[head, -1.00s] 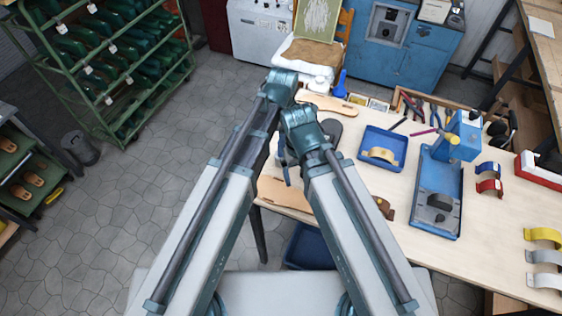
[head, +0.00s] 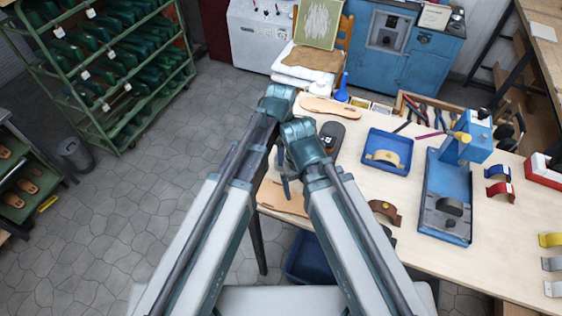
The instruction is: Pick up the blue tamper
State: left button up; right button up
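The object that looks like the blue tamper (head: 342,90) stands at the far left corner of the workbench (head: 340,175). It is bright blue, with a narrow upright top and a wider base. My two arms reach up from the bottom centre, with their elbows short of the tamper. The arm links cover the area beneath them, and I cannot make out either pair of fingertips. A small blue-grey part shows between the arms, but I cannot tell which wrist or gripper it belongs to. Nothing visible touches the tamper.
A tan insole (head: 328,107) and a dark sole (head: 332,136) lie near the tamper. A blue tray (head: 370,160) and a blue press (head: 434,215) stand further right. A chair with stacked sheets (head: 305,65) is behind the bench.

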pick_arm(q)
jog(key=shift+c, duration=0.2)
grip_shut()
jog(key=shift+r, duration=0.2)
pick_arm(e)
jog(key=shift+r, duration=0.2)
